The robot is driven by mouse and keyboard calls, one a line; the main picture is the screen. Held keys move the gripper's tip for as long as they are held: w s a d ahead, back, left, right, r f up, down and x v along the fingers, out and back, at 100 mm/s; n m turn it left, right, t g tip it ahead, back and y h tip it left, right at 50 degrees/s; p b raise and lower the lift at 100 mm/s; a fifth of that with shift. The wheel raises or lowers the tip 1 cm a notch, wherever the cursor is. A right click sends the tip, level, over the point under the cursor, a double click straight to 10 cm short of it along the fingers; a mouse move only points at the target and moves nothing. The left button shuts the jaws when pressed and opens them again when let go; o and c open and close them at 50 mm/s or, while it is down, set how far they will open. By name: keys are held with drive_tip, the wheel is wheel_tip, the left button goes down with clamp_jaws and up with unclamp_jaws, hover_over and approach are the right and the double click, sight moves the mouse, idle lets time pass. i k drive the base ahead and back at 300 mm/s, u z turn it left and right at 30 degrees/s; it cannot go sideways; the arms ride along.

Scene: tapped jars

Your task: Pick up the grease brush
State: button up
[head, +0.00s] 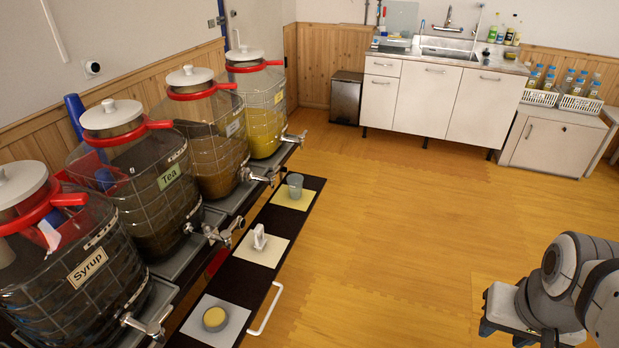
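A small white upright object (260,236) stands on the middle pale mat (268,256) of the dark narrow shelf in front of the jars. It may be the grease brush, but it is too small to tell for sure. A round yellow item with a darker rim (214,318) sits on the nearest, light grey mat (236,328). A grey cup (295,185) stands on the farthest, yellow mat (292,203). My grey arm links show at the lower right, well apart from the shelf. My gripper's fingers are not in view.
Several large jars with red collars and metal taps (150,325) line the left wall; the taps reach toward the shelf. A white handle (268,310) sticks out from the shelf's right edge. The wooden floor is open up to the white sink cabinet (425,100).

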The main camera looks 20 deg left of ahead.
sight(260, 242)
drive_tip(key=u, duration=0.7)
drive_tip(key=i, duration=1.8)
drive_tip(key=u, duration=0.75)
drive_tip(key=k, duration=0.8)
drive_tip(key=u, duration=0.15)
drive_tip(key=i, duration=0.9)
drive_tip(key=z, duration=0.1)
